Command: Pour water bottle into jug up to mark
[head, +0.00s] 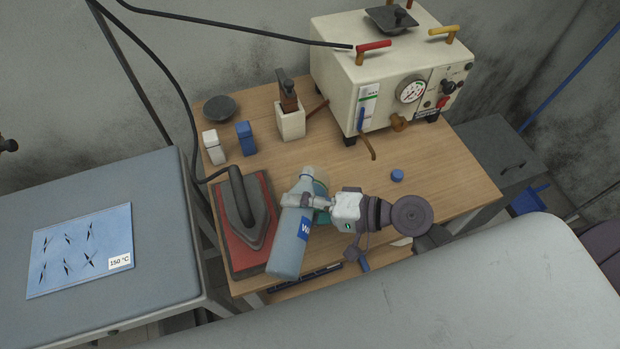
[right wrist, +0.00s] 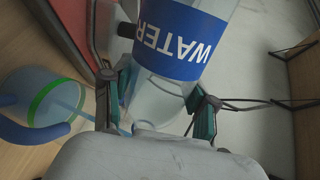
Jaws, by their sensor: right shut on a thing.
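The water bottle (head: 288,245) is clear blue with a blue label, and is tilted over the table. My right gripper (head: 306,201) is shut around it; in the right wrist view the bottle (right wrist: 183,38) lies between the two fingers, its label upside down. The jug (right wrist: 50,98) shows in the right wrist view, left of the gripper, with a green band and a blue handle. A pale blue streak, perhaps water, runs between the bottle side and the jug. In the head view the jug is mostly hidden by the bottle and gripper. My left gripper is not in view.
A blue cap (head: 397,175) lies on the wooden table (head: 440,180). An iron (head: 245,215) on a red mat is close left of the bottle. A cream machine (head: 385,75) with a gauge stands at the back right. Small blocks and a dark dish (head: 219,107) are behind.

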